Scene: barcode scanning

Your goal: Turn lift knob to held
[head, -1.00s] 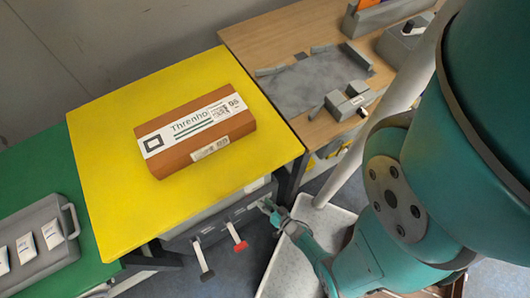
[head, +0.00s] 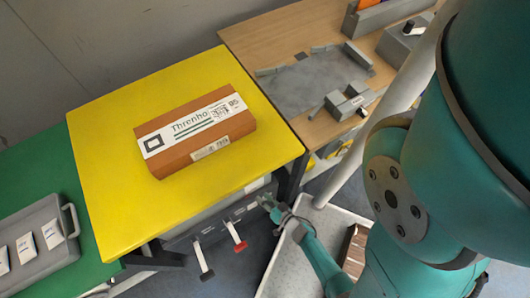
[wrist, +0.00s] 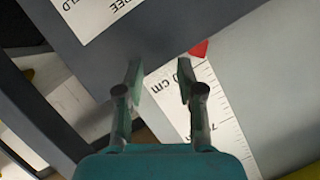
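The grey unit under the yellow table has a dark front (head: 225,222), with a red-ended lever (head: 238,243) and a black-and-white-ended lever (head: 205,272) sticking out. My gripper (head: 268,204) is at the right end of this front, close to it. In the wrist view my gripper (wrist: 160,85) is open, with nothing seen between its fingers. Beyond the fingers is a dark grey panel with a white label (wrist: 105,15), partly reading "FREE" and "LD". A white centimetre scale (wrist: 212,110) and a red pointer (wrist: 200,50) lie beside it. I cannot make out the lift knob itself.
A brown box (head: 170,165) with a white label lies on the yellow tabletop (head: 110,210). A pale tray (head: 280,268) on the floor holds a brown object (head: 354,246). A wooden table (head: 300,40) stands at right, a green one (head: 35,170) at left.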

